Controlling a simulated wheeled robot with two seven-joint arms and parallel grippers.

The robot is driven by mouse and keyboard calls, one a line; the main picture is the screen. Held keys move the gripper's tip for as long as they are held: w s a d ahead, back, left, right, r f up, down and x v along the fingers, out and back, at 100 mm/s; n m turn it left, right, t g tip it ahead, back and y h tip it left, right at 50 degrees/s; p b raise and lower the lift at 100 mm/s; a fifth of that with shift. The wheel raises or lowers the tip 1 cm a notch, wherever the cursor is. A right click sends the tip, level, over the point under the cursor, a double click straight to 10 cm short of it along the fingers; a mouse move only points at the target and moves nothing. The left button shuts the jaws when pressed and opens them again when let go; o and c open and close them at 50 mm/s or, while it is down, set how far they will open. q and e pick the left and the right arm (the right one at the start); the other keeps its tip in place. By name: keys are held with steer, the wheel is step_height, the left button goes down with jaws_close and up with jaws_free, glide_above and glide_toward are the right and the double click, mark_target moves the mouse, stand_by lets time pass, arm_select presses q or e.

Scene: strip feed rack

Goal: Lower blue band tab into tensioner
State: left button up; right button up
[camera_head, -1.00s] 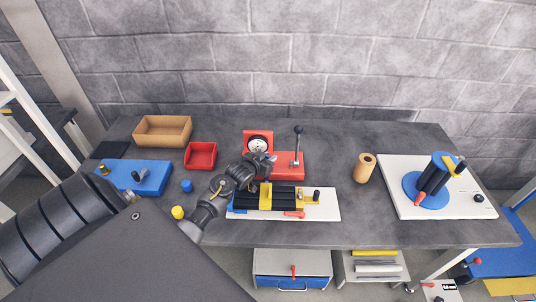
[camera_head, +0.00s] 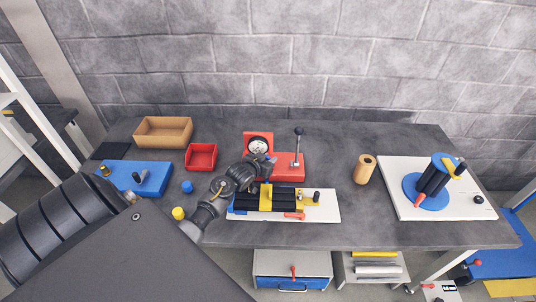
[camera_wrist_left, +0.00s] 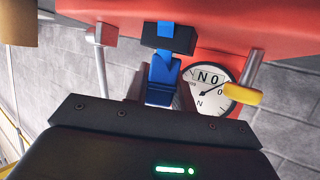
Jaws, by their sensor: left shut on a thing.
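My left gripper (camera_head: 266,164) is over the red tensioner (camera_head: 290,166) with its round dial. In the left wrist view it is shut on the blue band tab (camera_wrist_left: 162,76). The tab extends up to a black block (camera_wrist_left: 168,40) by the red tensioner body (camera_wrist_left: 225,22), with blue showing above and below the block. I cannot tell whether the tab is seated or only in front of it. The white dial (camera_wrist_left: 222,88) is close to the right of the tab. My right gripper is not in view.
A white-based fixture with black rails (camera_head: 325,207) lies just in front of the tensioner. A lever with a black knob (camera_head: 299,131) rises at its right. A red bin (camera_head: 201,156) and blue block (camera_head: 156,178) are left. Free table lies between the tensioner and tan roll (camera_head: 364,170).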

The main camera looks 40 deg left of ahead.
arm_select(q)
steer(key=shift+f, duration=0.35)
stand_by(0.6)
steer(key=shift+r, duration=0.1)
steer(key=shift+r+p, duration=0.2)
steer(key=shift+p, duration=0.3)
steer(key=shift+r, duration=0.1)
